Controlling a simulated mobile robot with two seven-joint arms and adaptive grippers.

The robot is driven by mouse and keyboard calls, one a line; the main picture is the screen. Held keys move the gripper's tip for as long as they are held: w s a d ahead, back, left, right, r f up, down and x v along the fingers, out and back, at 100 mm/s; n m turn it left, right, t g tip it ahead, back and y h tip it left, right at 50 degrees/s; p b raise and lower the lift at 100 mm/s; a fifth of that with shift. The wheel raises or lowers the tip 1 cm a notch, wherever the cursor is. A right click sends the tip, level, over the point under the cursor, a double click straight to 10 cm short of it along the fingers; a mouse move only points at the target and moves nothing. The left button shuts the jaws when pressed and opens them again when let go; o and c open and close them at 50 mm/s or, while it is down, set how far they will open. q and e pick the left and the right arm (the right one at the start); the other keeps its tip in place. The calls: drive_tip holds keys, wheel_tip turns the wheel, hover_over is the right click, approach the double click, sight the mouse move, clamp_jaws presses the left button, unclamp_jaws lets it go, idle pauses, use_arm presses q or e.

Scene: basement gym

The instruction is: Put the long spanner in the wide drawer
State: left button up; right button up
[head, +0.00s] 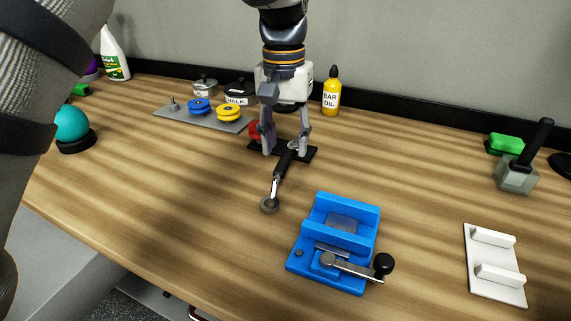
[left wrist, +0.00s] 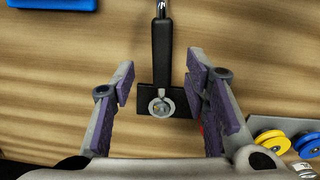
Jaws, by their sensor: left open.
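The long spanner (head: 280,180) lies on the wooden bench, its grey ring end toward the front and its black handle toward the back. In the left wrist view, the black handle (left wrist: 161,50) ends in a small ring by a black plate (left wrist: 182,101). My left gripper (head: 286,150) points down over this handle end, open, with a finger on each side and gaps between. In the left wrist view the open fingers (left wrist: 161,100) flank it. The wide drawer is not clearly visible; only a bit of a handle (head: 198,314) shows below the bench edge. My right gripper is out of view.
A blue vise (head: 345,212) stands right of the spanner, with a white rack (head: 488,291) farther right. Behind are a tray of blue and yellow discs (head: 172,114), a chalk pot (head: 238,98) and a yellow oil bottle (head: 332,95). The bench left of the spanner is clear.

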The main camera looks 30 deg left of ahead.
sight(284, 160)
use_arm(q)
drive_tip(key=f, duration=0.4)
drive_tip(key=shift+s+f, duration=0.3)
drive_tip(key=shift+f, duration=0.05)
clamp_jaws()
drive_tip(key=shift+r, duration=0.1)
